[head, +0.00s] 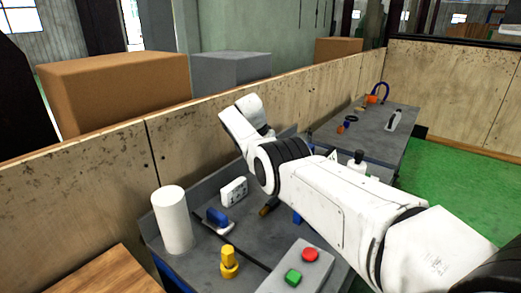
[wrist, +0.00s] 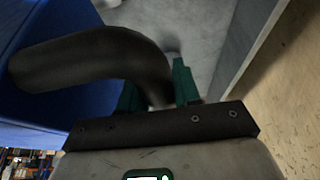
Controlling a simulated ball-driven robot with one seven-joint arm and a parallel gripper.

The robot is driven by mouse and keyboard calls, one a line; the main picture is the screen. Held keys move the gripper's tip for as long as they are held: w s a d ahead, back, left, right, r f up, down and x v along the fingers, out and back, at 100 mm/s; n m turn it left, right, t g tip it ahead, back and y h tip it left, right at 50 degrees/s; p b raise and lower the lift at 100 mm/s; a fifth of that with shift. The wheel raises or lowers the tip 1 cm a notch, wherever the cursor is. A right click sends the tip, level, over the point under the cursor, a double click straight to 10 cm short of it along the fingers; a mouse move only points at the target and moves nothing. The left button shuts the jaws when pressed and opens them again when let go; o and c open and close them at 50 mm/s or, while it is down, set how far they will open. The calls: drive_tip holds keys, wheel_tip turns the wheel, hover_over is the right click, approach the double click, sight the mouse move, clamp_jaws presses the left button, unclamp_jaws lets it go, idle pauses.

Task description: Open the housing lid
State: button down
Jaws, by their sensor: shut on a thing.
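In the wrist view, a thick black curved handle (wrist: 95,52) is joined to a large blue surface (wrist: 38,112) at the left, which looks like the housing lid. My gripper (wrist: 160,88) has green fingers, one on each side of the handle's right end, and is shut on it. The lid looks closed, but its edges are out of frame, so I cannot be sure. In the head view, my white arm hides the gripper and the handle. A small blue patch (head: 297,215) shows beside the arm; I cannot tell if it is the housing.
On the grey bench stand a white cylinder (head: 172,220), a blue-handled tool (head: 216,219), a yellow knobbed piece (head: 229,262) and a box with red and green buttons (head: 283,270). A wooden panel wall (head: 100,165) runs behind. A farther table (head: 375,142) holds small items.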

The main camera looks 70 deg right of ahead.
drive_tip(key=shift+s+f, duration=0.15)
drive_tip(key=shift+f, duration=0.05)
drive_tip(key=c, duration=0.9)
unclamp_jaws()
drive_tip(key=shift+r, duration=0.2)
drive_tip(key=shift+w+a+r, duration=0.25)
drive_tip(key=shift+r, duration=0.3)
drive_tip(key=b+v, duration=0.1)
drive_tip(key=v, duration=0.8)
drive_tip(key=shift+r, duration=0.15)
